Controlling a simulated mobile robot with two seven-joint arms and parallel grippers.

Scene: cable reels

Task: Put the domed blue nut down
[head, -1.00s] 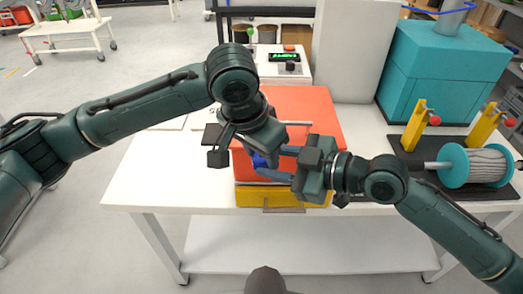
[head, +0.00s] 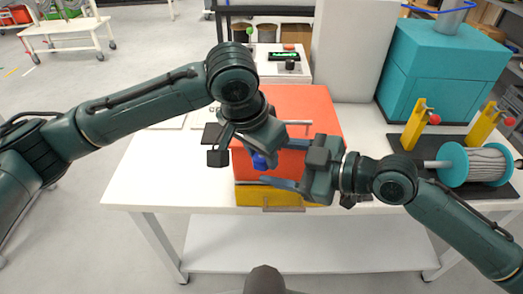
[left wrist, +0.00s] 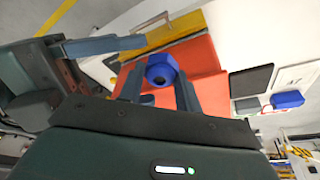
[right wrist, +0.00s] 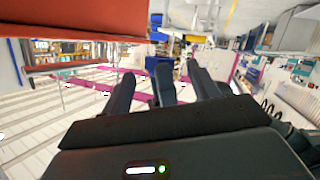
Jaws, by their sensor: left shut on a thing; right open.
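The domed blue nut (head: 261,161) is held in my left gripper (head: 256,157), in front of the orange-red box. In the left wrist view the nut (left wrist: 161,71) sits between the two fingers, with a dark hole visible in it. My right gripper (head: 284,166) is open beside the nut, to its right, with its lower finger below the nut. One of its fingers also reaches into the left wrist view from the left.
The orange-red box (head: 305,100) stands on the white table (head: 150,180), above a yellow drawer (head: 245,195) with a handle. A teal reel (head: 482,165) and yellow stands (head: 414,125) are at the right. A teal machine (head: 430,65) stands behind.

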